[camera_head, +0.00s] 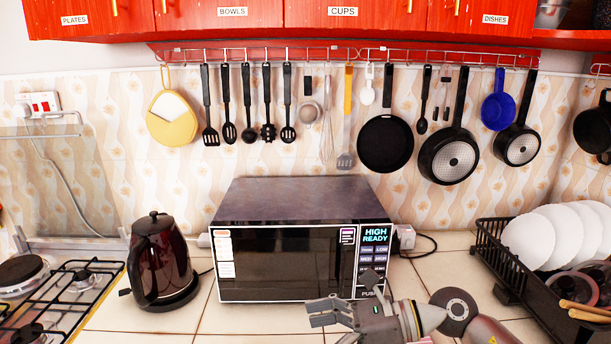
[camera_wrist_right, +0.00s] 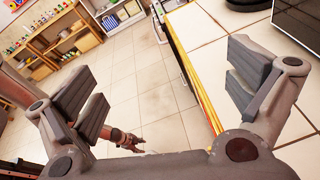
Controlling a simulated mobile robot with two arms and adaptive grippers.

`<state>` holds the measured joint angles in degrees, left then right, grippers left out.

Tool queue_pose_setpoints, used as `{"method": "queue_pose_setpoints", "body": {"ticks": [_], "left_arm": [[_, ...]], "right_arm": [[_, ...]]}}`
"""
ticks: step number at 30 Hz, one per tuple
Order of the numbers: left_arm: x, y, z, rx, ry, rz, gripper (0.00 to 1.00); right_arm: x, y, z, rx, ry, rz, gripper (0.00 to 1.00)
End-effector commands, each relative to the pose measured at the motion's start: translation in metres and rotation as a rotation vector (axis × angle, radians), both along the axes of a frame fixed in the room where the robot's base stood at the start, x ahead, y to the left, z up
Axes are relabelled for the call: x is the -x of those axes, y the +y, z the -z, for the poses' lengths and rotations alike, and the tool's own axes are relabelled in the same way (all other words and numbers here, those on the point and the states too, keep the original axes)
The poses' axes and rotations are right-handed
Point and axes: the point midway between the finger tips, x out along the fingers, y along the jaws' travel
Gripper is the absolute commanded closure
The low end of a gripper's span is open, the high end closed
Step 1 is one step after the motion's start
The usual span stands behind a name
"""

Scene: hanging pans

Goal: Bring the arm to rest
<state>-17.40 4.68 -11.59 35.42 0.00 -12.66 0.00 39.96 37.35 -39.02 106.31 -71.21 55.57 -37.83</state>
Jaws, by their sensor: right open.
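My right gripper (camera_head: 326,313) is at the bottom of the head view, in front of the microwave. Its arm comes in from the lower right. The right wrist view shows its two grey fingers (camera_wrist_right: 165,90) wide apart with nothing between them. Through the gap I see floor tiles and the counter edge. A small arm end (camera_wrist_right: 125,138), apparently my left gripper, hangs low over the floor there. Its fingers are too small to read. It is not in the head view.
A microwave (camera_head: 290,262) stands mid-counter, a dark kettle (camera_head: 158,260) and a hob (camera_head: 60,290) left of it. A black dish rack (camera_head: 492,262) with white plates is at right. Pans (camera_head: 386,144) and utensils hang from a red rail (camera_head: 330,53). Shelves (camera_wrist_right: 60,40) stand across the floor.

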Motion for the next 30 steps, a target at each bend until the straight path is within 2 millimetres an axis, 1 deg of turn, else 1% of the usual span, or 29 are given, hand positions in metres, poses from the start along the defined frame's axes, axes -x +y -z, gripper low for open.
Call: {"method": "queue_pose_setpoints", "body": {"ticks": [1,3,6,8,10,12,14,17,19,21,23,24,26,27,29,30], "left_arm": [[0.003,0.001,0.0,-0.002,0.005,0.0,0.57],[0.004,0.002,0.0,-0.002,0.006,0.0,0.57],[0.003,0.002,0.0,-0.002,0.005,0.0,0.57],[0.002,0.002,0.0,-0.003,0.003,-0.001,0.57],[0.001,0.002,0.0,-0.002,0.002,-0.001,0.57],[-0.001,0.002,0.0,-0.002,-0.001,-0.002,0.57],[-0.003,0.001,0.0,-0.002,-0.005,-0.002,0.57],[-0.006,0.001,0.0,0.0,-0.008,-0.003,0.57],[-0.007,0.0,-0.001,0.001,-0.011,-0.003,0.57],[-0.008,-0.001,-0.001,0.002,-0.012,-0.004,0.57],[-0.008,-0.002,-0.001,0.003,-0.012,-0.004,0.57],[-0.008,-0.002,-0.001,0.004,-0.011,-0.005,0.57],[-0.007,-0.003,-0.001,0.004,-0.011,-0.005,0.57],[-0.007,-0.003,-0.001,0.004,-0.011,-0.005,0.57],[-0.007,-0.003,-0.001,0.004,-0.011,-0.005,0.57],[-0.007,-0.003,-0.001,0.004,-0.011,-0.005,0.57]], "right_arm": [[0.004,0.011,-0.012,-0.11,0.057,0.034,0.0],[0.003,0.019,-0.032,-0.265,0.141,0.095,0.0],[-0.003,0.018,-0.058,-0.48,0.276,0.193,0.0],[-0.009,0.012,-0.07,-0.603,0.366,0.255,0.0],[-0.018,0.001,-0.079,-0.743,0.476,0.333,0.0],[-0.028,-0.015,-0.082,-0.877,0.594,0.417,0.0],[-0.037,-0.032,-0.081,-0.988,0.696,0.493,0.0],[-0.051,-0.062,-0.066,-1.162,0.877,0.628,0.0],[-0.057,-0.085,-0.049,-1.277,1.006,0.729,0.0],[-0.06,-0.107,-0.025,-1.384,1.137,0.837,0.0],[-0.059,-0.126,-0.001,-1.469,1.249,0.935,0.0],[-0.056,-0.137,0.017,-1.522,1.325,1.003,0.0],[-0.049,-0.154,0.045,-1.599,1.435,1.109,0.0],[-0.041,-0.163,0.065,-1.645,1.51,1.182,0.0],[-0.026,-0.176,0.095,-1.708,1.621,1.298,0.0],[-0.014,-0.183,0.116,-1.746,1.693,1.379,0.0]]}}
